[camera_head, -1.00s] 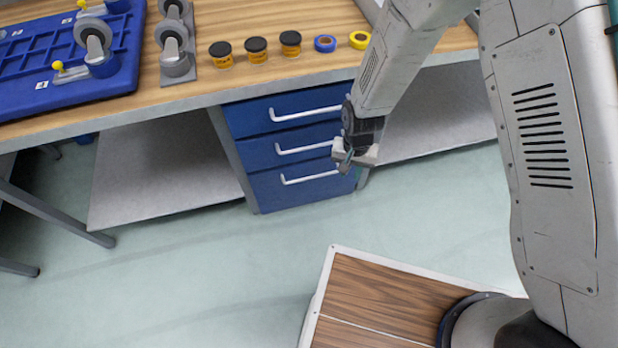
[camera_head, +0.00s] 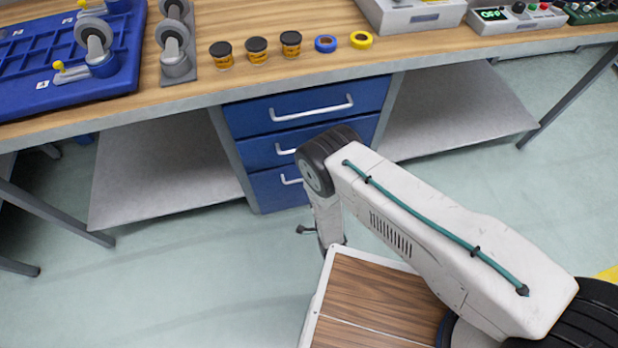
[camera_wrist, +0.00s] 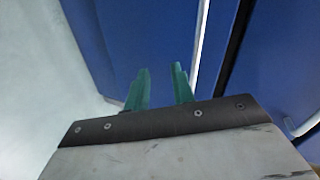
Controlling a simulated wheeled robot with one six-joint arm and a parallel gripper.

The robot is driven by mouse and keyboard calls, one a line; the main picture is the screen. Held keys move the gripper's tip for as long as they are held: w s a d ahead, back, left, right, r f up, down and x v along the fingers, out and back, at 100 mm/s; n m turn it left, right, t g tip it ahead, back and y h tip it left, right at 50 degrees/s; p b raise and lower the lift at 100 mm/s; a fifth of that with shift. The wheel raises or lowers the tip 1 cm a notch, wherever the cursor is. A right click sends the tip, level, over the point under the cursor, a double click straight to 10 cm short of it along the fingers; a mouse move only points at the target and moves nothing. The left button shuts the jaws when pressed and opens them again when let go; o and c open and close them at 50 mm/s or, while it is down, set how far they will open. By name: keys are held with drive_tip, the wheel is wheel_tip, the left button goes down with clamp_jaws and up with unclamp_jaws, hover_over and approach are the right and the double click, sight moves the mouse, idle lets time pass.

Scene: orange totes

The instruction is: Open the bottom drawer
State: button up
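The bottom drawer (camera_head: 275,192) is the lowest blue drawer front under the bench, and it looks shut. Its white handle (camera_head: 291,181) is mostly hidden behind my arm in the head view. In the wrist view my gripper (camera_wrist: 161,88) has two green fingers apart with nothing between them. A blue front fills the view ahead, with a white bar handle (camera_wrist: 199,45) running just right of the right finger. A dark gap lies right of this bar. In the head view the fingertips cannot be made out.
The middle drawer (camera_head: 255,152) and top drawer (camera_head: 245,119) are above, both shut. Grey shelves (camera_head: 165,165) flank the drawers. Black-lidded jars (camera_head: 257,50) and tape rolls (camera_head: 325,43) stand on the bench. The floor (camera_head: 200,270) in front is clear to the left.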

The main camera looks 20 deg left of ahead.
drive_tip(key=w+a, duration=0.1)
drive_tip(key=w, duration=0.1)
drive_tip(key=w+a+r+m+t, duration=0.1)
drive_tip(key=w+a, duration=0.1)
drive_tip(key=w, duration=0.1)
drive_tip(key=w+a+r+m+y, duration=0.1)
drive_tip(key=w+a, duration=0.1)
drive_tip(key=shift+w+r+t, duration=0.2)
drive_tip(key=shift+w+t, duration=0.2)
clamp_jaws()
